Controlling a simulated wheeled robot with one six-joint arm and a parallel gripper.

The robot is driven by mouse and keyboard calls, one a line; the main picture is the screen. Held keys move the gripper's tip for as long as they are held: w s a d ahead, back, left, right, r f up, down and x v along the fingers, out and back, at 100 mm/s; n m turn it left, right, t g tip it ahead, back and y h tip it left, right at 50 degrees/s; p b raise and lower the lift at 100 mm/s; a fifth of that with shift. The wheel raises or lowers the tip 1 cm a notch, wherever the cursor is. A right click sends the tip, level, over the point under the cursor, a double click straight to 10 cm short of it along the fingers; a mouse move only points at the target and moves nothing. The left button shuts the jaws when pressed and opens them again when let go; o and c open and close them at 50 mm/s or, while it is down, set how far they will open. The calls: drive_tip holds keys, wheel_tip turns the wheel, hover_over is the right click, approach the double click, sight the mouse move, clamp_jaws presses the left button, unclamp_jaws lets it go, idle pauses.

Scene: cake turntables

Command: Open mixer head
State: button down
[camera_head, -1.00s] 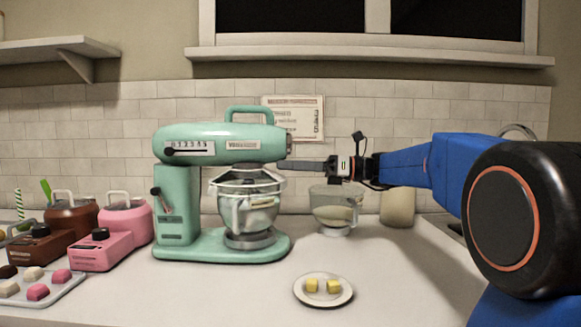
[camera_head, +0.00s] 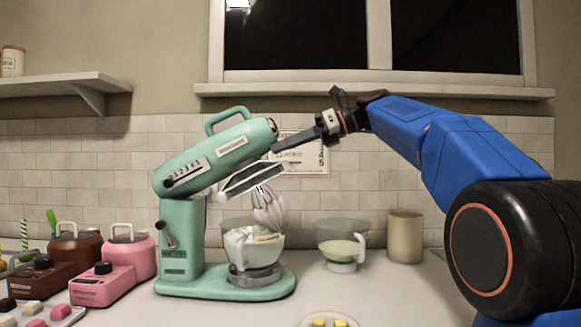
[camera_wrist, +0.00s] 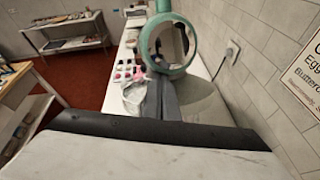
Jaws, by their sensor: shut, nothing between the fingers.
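The mint-green stand mixer (camera_head: 178,230) stands on the counter with its head (camera_head: 220,155) tilted up, the free end raised to the right. The whisk (camera_head: 266,208) hangs below the head over the bowl (camera_head: 255,245), which sits on the mixer base. My gripper (camera_head: 276,148) is shut and empty, its tips at the underside of the head's raised front end. In the wrist view, the shut fingers (camera_wrist: 160,95) point at the round front of the head (camera_wrist: 167,46). Whether they touch it is hard to tell.
A clear measuring cup (camera_head: 342,243) and a beige canister (camera_head: 405,237) stand right of the mixer. Pink (camera_head: 115,275) and brown (camera_head: 42,275) machines stand at left. A plate with yellow cubes (camera_head: 330,322) is at the front edge of view.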

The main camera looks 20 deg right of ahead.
sight(250, 122)
drive_tip(key=a+r, duration=0.2)
drive_tip(key=r, duration=0.1)
drive_tip(key=w+a+r, duration=0.1)
drive_tip(key=a+r, duration=0.2)
drive_tip(key=w+a+r, duration=0.1)
drive_tip(key=a+r, duration=0.1)
drive_tip(key=r, duration=0.1)
drive_tip(key=shift+w+a+r, duration=0.15)
drive_tip(key=shift+r, duration=0.2)
drive_tip(key=shift+w+a+r, duration=0.15)
drive_tip(key=shift+a+r, duration=0.25)
drive_tip(key=shift+a, duration=0.05)
drive_tip(key=shift+r, duration=0.25)
drive_tip(key=shift+a+r, duration=0.1)
drive_tip(key=v, duration=1.7)
drive_tip(key=shift+d+f, duration=0.25)
drive_tip(key=shift+d, duration=0.1)
